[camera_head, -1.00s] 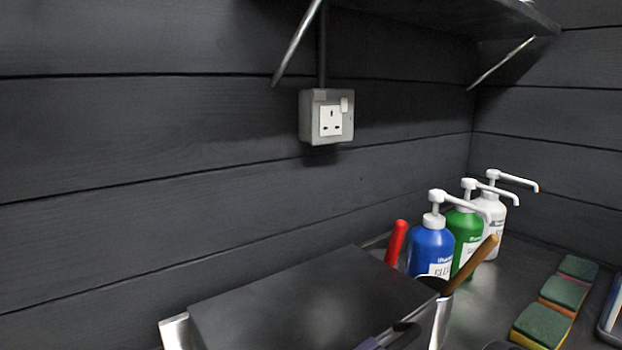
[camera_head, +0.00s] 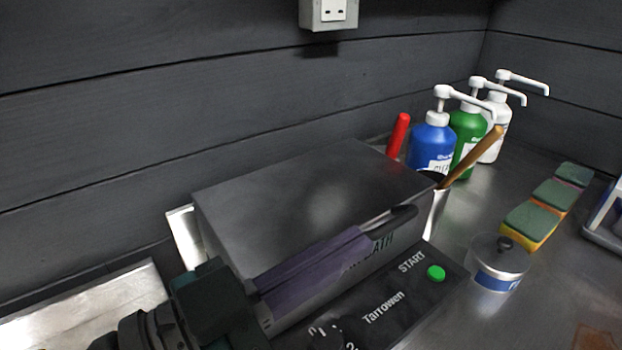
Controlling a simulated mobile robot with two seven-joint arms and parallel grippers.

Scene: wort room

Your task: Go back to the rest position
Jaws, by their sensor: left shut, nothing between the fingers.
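My left gripper (camera_head: 392,222) comes in from the lower left. Its long purple fingers with dark tips are closed together and hold nothing. They lie in front of the grey metal box of a bath (camera_head: 300,190) and hide part of its front face and lettering. I cannot tell whether they touch it. My right gripper is not in view.
The bath's control panel (camera_head: 385,308) has a green start button (camera_head: 436,272). A lidded round pot (camera_head: 499,262) stands to its right. Behind are a blue pump bottle (camera_head: 432,140), a green one (camera_head: 466,135) and a white one. Several sponges (camera_head: 530,221) lie at right.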

